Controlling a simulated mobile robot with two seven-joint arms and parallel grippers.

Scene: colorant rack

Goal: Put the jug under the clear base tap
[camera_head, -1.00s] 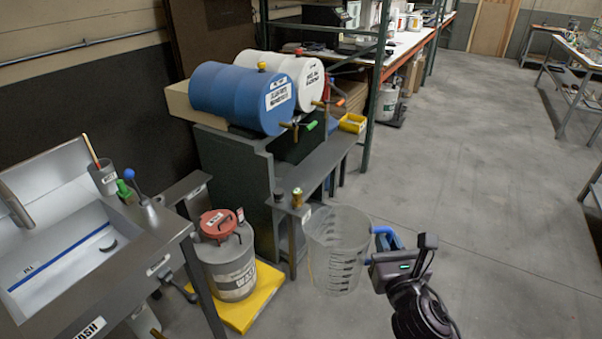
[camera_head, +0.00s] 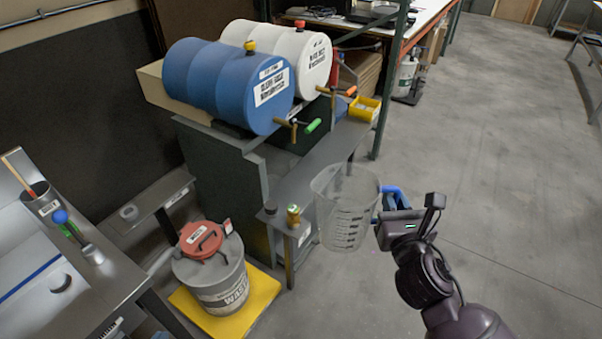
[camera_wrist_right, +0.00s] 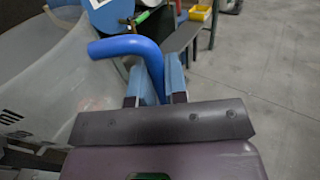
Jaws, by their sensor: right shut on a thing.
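The clear jug (camera_head: 343,215) with dark scale marks and a blue handle (camera_head: 393,192) is held upright in the air, off the near end of the grey bench. My right gripper (camera_head: 383,208) is shut on the handle. The right wrist view shows the blue handle (camera_wrist_right: 130,46) between the fingers (camera_wrist_right: 150,85) and the jug wall (camera_wrist_right: 45,95) at left. The blue clear base drum (camera_head: 215,85) lies on its side on the stand. Its tap (camera_head: 292,127) has a green handle and is above and behind the jug. My left gripper is not in view.
A white drum (camera_head: 290,60) with an orange-handled tap (camera_head: 345,92) lies beside the blue one. Small pots stand on the end of the bench (camera_head: 318,165). A waste can (camera_head: 215,275) on a yellow platform and a sink are at left. The floor at right is clear.

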